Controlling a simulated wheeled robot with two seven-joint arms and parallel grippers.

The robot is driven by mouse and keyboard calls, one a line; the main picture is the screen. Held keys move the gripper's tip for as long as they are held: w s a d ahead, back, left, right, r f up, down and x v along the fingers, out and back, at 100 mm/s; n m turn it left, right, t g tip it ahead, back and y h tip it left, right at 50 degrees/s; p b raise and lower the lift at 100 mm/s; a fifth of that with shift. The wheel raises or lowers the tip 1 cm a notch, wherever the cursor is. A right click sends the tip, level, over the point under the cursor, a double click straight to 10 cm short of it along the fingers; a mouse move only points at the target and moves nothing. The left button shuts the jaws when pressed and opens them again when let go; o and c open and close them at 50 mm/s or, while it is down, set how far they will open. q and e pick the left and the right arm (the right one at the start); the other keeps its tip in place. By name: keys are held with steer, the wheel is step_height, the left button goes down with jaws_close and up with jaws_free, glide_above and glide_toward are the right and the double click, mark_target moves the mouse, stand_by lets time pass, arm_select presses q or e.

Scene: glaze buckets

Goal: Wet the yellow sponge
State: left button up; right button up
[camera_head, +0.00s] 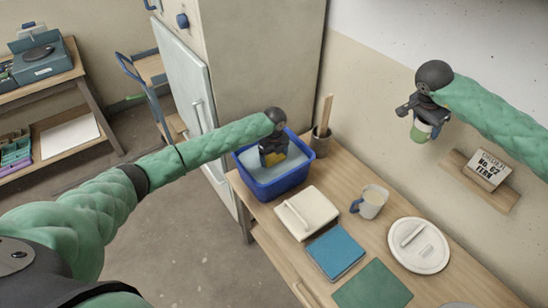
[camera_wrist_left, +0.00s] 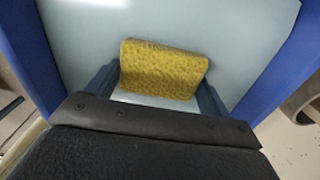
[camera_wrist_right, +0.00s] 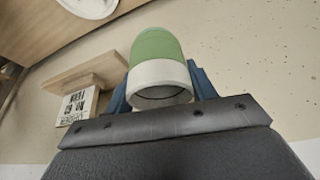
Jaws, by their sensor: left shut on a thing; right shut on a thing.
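The yellow sponge (camera_wrist_left: 163,70) is between the fingers of my left gripper (camera_wrist_left: 160,88), which is shut on it. In the head view my left gripper (camera_head: 270,158) reaches down into the blue bucket (camera_head: 270,190), which holds pale water (camera_head: 293,166). The wrist view shows the blue walls on both sides of the sponge; whether the sponge touches the water is hard to tell. My right gripper (camera_head: 421,123) is raised near the wall, shut on a green and white cup-like container (camera_wrist_right: 158,62), which also shows in the head view (camera_head: 420,131).
On the table stand a pot with a wooden stick (camera_head: 320,142), a cream lidded box (camera_head: 306,213), a mug (camera_head: 371,202), a round white lid (camera_head: 419,246), a blue book (camera_head: 336,250) and a green mat (camera_head: 373,287). A sign (camera_head: 488,168) sits on a wall shelf.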

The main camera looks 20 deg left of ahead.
arm_select(q)
step_height(320, 180, up, 10)
steer(key=p, duration=0.7)
steer(key=shift+r+p, duration=0.2)
steer(key=shift+p, duration=0.15)
arm_select(e)
step_height(320, 180, up, 8)
steer(key=shift+f, duration=0.15)
